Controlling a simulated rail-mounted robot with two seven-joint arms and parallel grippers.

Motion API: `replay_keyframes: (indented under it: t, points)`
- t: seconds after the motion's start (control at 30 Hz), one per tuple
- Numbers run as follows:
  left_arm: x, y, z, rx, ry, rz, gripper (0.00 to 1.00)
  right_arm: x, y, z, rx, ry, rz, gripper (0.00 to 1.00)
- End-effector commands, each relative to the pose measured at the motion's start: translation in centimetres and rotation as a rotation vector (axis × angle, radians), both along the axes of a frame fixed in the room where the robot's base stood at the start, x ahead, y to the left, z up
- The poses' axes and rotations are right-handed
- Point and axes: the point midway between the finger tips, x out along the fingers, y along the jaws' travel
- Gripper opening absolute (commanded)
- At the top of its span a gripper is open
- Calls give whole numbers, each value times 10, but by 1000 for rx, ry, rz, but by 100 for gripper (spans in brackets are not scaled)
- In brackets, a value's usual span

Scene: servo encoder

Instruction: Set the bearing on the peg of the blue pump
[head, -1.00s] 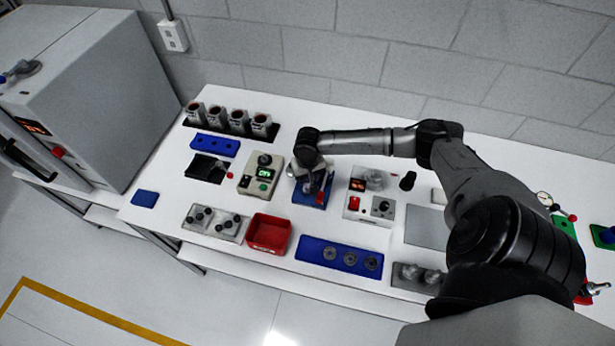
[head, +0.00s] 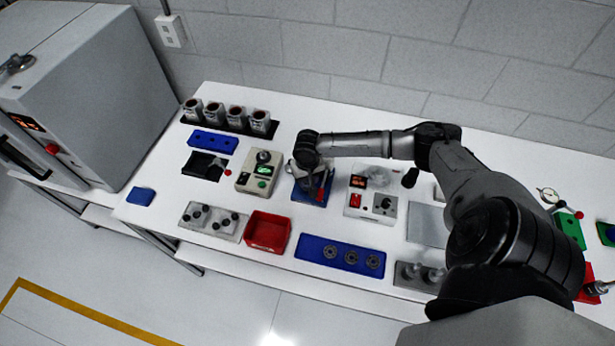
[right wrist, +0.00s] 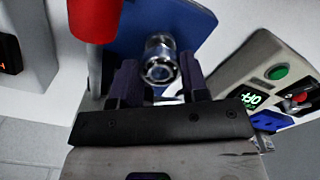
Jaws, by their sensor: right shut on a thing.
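The blue pump (head: 308,194) stands on the table near the middle, partly covered by my right arm. Its blue plate (right wrist: 190,18) also shows in the right wrist view. My right gripper (head: 314,180) is over the pump. In the right wrist view, the fingers of the right gripper (right wrist: 160,82) are on either side of a shiny round metal piece, the bearing (right wrist: 160,66), and are shut on it. The bearing appears in line with the pump's peg; I cannot tell whether it is seated. A red-capped rod (right wrist: 95,18) stands close beside the fingers. My left gripper is out of view.
A beige meter box (head: 259,174) is left of the pump and a white control box (head: 370,205) is right. In front are a red bin (head: 268,232) and a blue tray (head: 341,256) with several grey rings. A grey cabinet (head: 75,90) stands far left.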

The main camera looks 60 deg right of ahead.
Motion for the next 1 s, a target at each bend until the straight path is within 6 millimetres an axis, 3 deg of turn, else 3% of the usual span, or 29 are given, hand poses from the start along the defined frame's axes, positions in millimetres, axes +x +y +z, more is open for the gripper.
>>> replay_keyframes:
  t: [1.0]
  points:
    - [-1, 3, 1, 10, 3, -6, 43, 0, 0, -16, 1, -1, 0, 17]
